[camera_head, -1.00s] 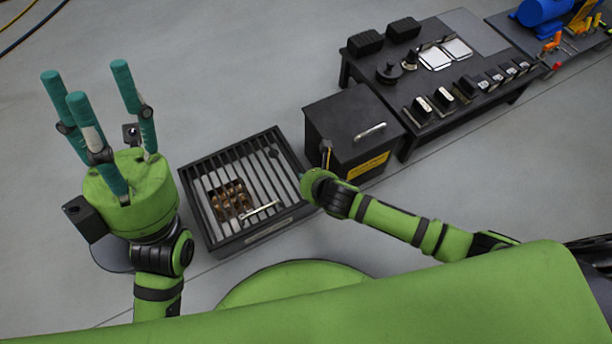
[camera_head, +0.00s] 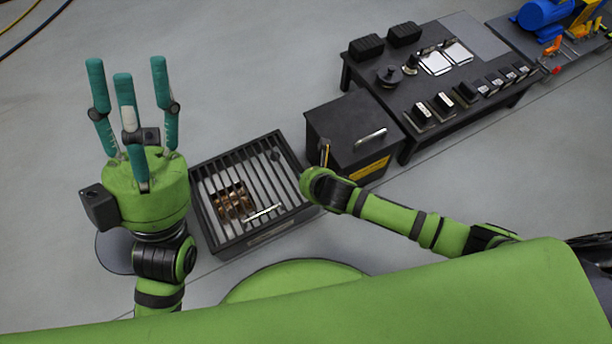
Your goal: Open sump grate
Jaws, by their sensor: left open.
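The sump grate (camera_head: 279,178) is a set of dark parallel bars lying flat over a low black box (camera_head: 252,238) on the floor. It appears closed. A pale bar handle (camera_head: 263,212) is on its near side. My left gripper (camera_head: 134,72) is to the left of the grate in the picture, with its three teal fingers spread and pointing up the picture. It is open, empty and apart from the grate. My right arm (camera_head: 385,212) reaches in from the right and ends in view beside the sump's right side. Its gripper does not show.
A brownish metal part (camera_head: 233,201) shows through the bars. A black lidded box (camera_head: 345,124) with a silver handle and yellow label stands right of the sump. Beyond it is a black table (camera_head: 400,82) with parts. Grey floor is clear behind the sump.

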